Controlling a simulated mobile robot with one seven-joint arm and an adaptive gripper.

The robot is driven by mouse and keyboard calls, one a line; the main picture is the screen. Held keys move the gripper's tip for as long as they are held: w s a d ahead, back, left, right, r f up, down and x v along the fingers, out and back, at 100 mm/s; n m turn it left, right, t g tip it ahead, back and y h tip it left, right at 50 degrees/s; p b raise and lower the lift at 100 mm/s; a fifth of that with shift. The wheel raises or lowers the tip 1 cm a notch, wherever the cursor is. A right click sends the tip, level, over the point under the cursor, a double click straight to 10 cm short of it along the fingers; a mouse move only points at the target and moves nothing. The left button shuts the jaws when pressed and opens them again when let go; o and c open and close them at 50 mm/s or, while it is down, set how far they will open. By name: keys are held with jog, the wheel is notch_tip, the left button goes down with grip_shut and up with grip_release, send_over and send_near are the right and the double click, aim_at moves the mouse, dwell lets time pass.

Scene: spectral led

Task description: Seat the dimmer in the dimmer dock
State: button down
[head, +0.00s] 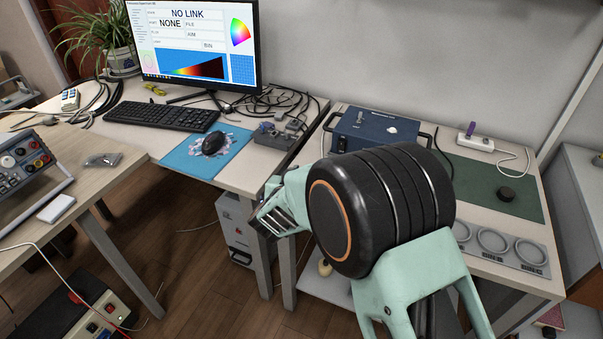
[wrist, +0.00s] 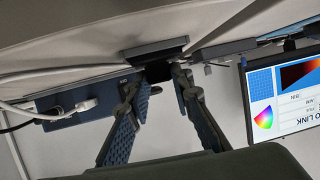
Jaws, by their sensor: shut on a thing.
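My gripper (wrist: 160,78) shows in the wrist view, which is upside down. Its two fingers are shut on a small black block, which I take to be the dimmer (wrist: 158,72). A wider dark grey slab (wrist: 155,50) adjoins the block; I cannot tell whether it is part of the dimmer or a separate thing. In the head view my arm hides the fingertips and the held block. A grey unit with small upright parts (head: 272,138) sits at the desk's right edge; I cannot tell whether it is the dimmer dock.
Round holders (head: 492,240) line that table's front. Cables (head: 285,103) lie behind the grey unit.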

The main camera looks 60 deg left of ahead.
jog(key=c, duration=1.6)
grip_release()
jog(key=shift+f, duration=0.2)
jog(key=v, duration=1.2)
jog(key=shift+r, duration=0.1)
